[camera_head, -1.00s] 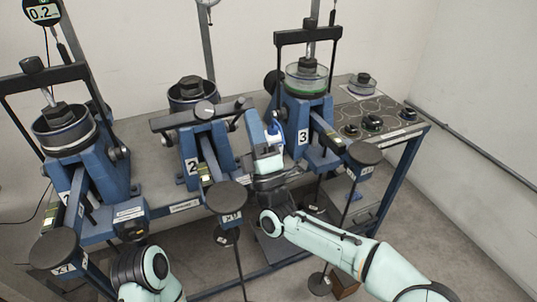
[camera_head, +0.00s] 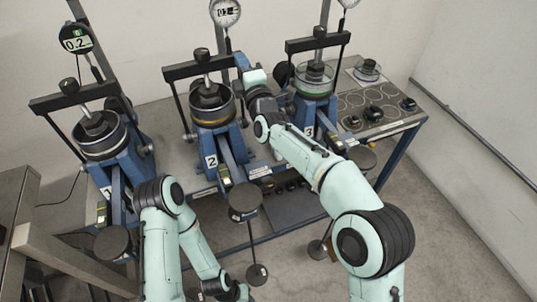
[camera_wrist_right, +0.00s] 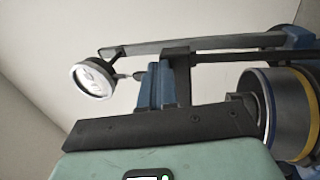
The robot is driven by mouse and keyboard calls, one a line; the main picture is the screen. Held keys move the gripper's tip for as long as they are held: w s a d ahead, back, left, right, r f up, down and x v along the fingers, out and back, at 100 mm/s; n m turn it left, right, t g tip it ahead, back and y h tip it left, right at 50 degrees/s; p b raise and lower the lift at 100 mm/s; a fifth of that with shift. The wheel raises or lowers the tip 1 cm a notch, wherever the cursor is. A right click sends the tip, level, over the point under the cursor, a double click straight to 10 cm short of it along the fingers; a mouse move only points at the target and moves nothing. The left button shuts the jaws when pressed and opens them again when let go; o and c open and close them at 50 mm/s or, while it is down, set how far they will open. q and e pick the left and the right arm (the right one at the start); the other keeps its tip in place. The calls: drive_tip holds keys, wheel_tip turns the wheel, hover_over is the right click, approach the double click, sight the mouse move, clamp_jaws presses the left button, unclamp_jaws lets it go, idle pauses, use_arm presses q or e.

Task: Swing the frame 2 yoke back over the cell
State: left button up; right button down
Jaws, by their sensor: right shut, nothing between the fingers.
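The frame 2 yoke (camera_head: 197,66), a black crossbar with a knob on top and side rods, stands upright over the frame 2 cell (camera_head: 212,105). Its central stem comes down toward the cell's top cap; whether they touch I cannot tell. In the right wrist view the cell (camera_wrist_right: 275,115) shows at the right with a yellow band. My right gripper (camera_head: 242,63) is shut and empty, beside the right end of the crossbar; its blue fingers show in the wrist view (camera_wrist_right: 155,85). Any contact with the yoke is unclear.
Frame 1 (camera_head: 97,135) at left and frame 3 (camera_head: 315,80) at right have their yokes upright. A dial gauge (camera_head: 225,12) stands behind frame 2. Hanger weights (camera_head: 244,197) hang in front. A plate with rings and small parts (camera_head: 375,105) lies on the right table end.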

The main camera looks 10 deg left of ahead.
use_arm(q)
drive_tip(key=shift+w+a+r, duration=0.15)
drive_tip(key=shift+w+r, duration=0.25)
drive_tip(key=shift+w, duration=0.1)
use_arm(e)
drive_tip(key=shift+w+a+r, duration=0.25)
drive_tip(key=shift+w, duration=0.2)
drive_tip(key=shift+r, duration=0.15)
drive_tip(key=shift+d, duration=0.1)
